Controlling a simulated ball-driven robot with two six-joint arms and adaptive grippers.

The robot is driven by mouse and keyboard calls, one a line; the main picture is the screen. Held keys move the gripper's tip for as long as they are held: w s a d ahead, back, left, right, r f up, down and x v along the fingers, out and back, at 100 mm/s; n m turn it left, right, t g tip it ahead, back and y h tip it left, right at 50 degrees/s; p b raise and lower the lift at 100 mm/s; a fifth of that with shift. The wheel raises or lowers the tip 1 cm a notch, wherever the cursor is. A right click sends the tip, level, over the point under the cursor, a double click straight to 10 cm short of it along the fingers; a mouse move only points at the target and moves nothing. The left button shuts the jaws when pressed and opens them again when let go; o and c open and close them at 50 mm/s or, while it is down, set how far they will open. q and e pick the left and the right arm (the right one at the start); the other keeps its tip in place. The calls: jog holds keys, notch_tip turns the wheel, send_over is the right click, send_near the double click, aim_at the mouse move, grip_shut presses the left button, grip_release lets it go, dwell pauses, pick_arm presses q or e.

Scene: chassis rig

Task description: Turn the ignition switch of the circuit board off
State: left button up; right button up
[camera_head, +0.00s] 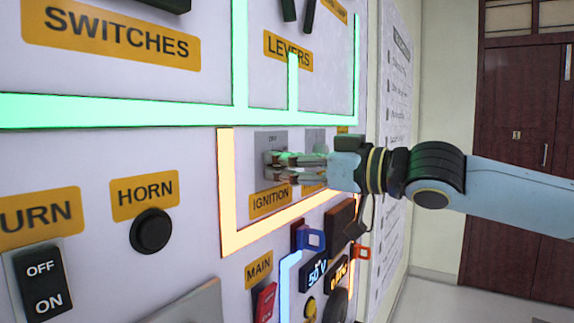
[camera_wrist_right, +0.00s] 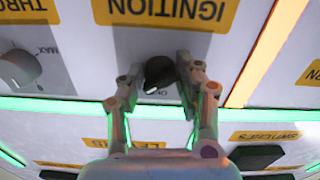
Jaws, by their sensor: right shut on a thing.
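The ignition switch is a dark round knob (camera_wrist_right: 158,72) on a grey plate (camera_head: 264,178), above the yellow IGNITION label (camera_head: 270,201) in the head view. My right gripper (camera_head: 277,163) comes in from the right, its fingertips at this plate, and it hides most of the knob there. In the right wrist view, which is upside down, its fingers are on either side of the knob, shut on it. Small lettering beside the knob is too blurred to read surely. My left gripper is not in view.
A throttle knob (camera_wrist_right: 18,68) sits beside the ignition plate. Green (camera_head: 180,112) and orange (camera_head: 228,195) glowing strips frame the section. The black horn button (camera_head: 151,231), an off/on rocker (camera_head: 43,282) and a red main switch (camera_head: 266,302) lie lower. Wooden doors (camera_head: 510,150) stand at the right.

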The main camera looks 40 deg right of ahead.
jog(key=shift+n+b, duration=0.4)
jog(key=shift+n, duration=0.8)
jog(key=n+b, duration=0.1)
jog(key=n, duration=0.1)
jog(key=shift+f+n, duration=0.1)
jog(key=shift+n, duration=0.3)
jog(key=n+b, duration=0.2)
jog(key=n, duration=0.3)
jog(key=shift+d, duration=0.1)
jog(key=shift+n, duration=0.3)
jog(key=o, duration=1.1)
jog(key=shift+r, duration=0.2)
